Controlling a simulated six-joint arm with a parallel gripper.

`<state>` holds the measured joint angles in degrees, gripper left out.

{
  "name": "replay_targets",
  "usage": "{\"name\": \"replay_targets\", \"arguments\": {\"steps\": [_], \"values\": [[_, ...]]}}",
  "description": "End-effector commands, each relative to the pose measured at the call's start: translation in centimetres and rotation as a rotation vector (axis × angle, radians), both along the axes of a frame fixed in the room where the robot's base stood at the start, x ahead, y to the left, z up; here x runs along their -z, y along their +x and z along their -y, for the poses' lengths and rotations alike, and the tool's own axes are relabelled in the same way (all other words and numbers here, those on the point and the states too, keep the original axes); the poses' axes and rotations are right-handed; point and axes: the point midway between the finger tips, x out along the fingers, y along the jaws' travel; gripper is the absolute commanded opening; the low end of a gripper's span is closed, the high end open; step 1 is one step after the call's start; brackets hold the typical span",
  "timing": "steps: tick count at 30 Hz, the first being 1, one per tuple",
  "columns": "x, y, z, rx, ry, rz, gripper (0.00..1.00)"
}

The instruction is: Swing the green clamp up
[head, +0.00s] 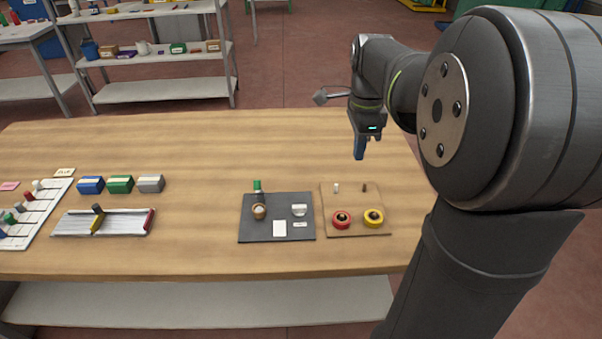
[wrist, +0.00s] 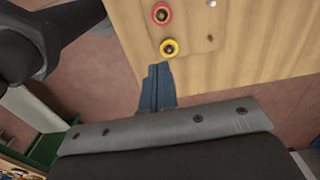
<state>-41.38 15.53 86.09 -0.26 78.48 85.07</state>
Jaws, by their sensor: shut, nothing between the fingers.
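The green clamp (head: 257,185) is a small green piece at the back edge of a dark grey plate (head: 250,226) on the wooden table. It is too small for me to tell its exact pose. My gripper (head: 360,156) hangs above the back right of the table, well to the right of the clamp and apart from it. Its blue fingers are shut and empty. They also show in the wrist view (wrist: 158,70). The clamp is out of sight in the wrist view.
The plate also bears a round brown cup (head: 259,212) and small white pieces. Right of it, a brown board (head: 356,229) carries a red ring (head: 341,219), a yellow ring (head: 373,218) and two short pegs. Coloured boxes (head: 120,184) and a grey rail (head: 120,225) stand left. Mid-table is clear.

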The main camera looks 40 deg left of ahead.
Motion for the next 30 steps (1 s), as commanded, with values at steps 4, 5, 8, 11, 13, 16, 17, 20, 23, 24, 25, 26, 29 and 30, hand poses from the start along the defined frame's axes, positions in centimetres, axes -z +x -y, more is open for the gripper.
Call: {"name": "replay_targets", "arguments": {"steps": [4,5,8,11,13,16,17,20,23,24,25,26,29,30], "values": [[1.9,-0.6,0.2,-0.153,-0.085,0.04,0.0],[2.5,-0.8,0.3,-0.215,-0.118,0.056,0.0],[4.7,-1.4,0.7,-0.485,-0.262,0.117,0.0],[6.6,-1.9,0.8,-0.806,-0.431,0.174,0.0],[7.7,-2.3,0.6,-1.038,-0.551,0.204,0.0],[8.8,-2.9,-0.1,-1.375,-0.731,0.236,0.0],[9.1,-3.2,-0.5,-1.477,-0.786,0.242,0.0],[10.0,-4.3,-1.9,-1.819,-0.982,0.255,0.0],[10.9,-5.9,-3.8,-2.158,-1.196,0.256,0.0],[11.3,-6.8,-4.6,-2.292,-1.287,0.252,0.0],[11.6,-7.5,-5.3,-2.392,-1.36,0.248,0.0],[11.9,-8.3,-5.9,-2.49,-1.434,0.243,0.0],[13.1,-11.4,-8.0,2.552,1.555,-0.196,0.0],[13.6,-12.9,-8.7,2.397,1.504,-0.163,0.0]]}}
